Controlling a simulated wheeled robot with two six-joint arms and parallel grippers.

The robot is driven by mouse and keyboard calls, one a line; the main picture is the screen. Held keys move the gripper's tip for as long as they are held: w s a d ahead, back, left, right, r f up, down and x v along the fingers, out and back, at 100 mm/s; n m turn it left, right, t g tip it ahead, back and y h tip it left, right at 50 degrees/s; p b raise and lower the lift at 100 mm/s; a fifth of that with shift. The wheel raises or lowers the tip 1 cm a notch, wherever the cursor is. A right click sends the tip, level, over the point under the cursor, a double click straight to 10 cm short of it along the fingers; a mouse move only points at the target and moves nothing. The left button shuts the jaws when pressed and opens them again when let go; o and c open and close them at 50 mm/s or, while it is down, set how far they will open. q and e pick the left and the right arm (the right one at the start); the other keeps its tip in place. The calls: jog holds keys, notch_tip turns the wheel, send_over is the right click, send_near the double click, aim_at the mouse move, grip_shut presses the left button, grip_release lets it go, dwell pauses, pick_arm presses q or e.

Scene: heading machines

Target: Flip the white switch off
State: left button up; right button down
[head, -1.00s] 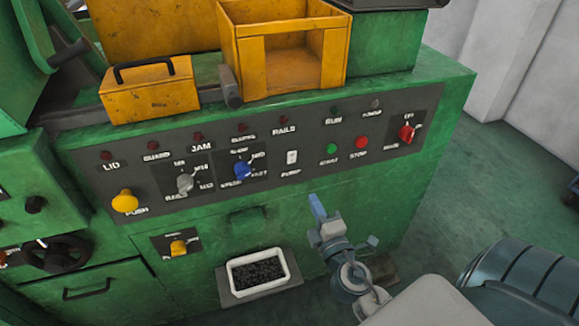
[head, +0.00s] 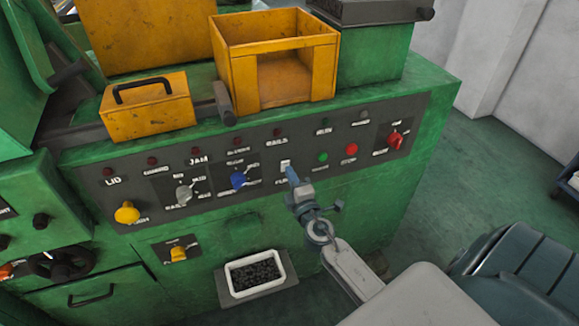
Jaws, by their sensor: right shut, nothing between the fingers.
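The white switch (head: 285,165) is a small rocker on the dark control panel, between the blue knob and the green button. My right gripper (head: 291,174) is shut and empty. Its blue fingertips are at the switch's lower edge and cover part of the switch and its label. I cannot tell whether they touch it, or which way the switch is set. My left gripper is not in view.
Beside the switch on the panel (head: 340,120) are a blue knob (head: 238,179), a green button (head: 323,157), a red button (head: 351,149) and a red rotary switch (head: 395,139). A white tray (head: 232,290) of dark pieces stands below. Open floor lies to the right.

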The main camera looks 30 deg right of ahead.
jog(key=shift+w+d, duration=0.15)
jog(key=shift+w, duration=0.55)
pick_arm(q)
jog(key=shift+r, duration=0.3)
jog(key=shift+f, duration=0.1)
pick_arm(e)
jog(key=shift+w+r, duration=0.1)
jog(key=shift+r, duration=0.1)
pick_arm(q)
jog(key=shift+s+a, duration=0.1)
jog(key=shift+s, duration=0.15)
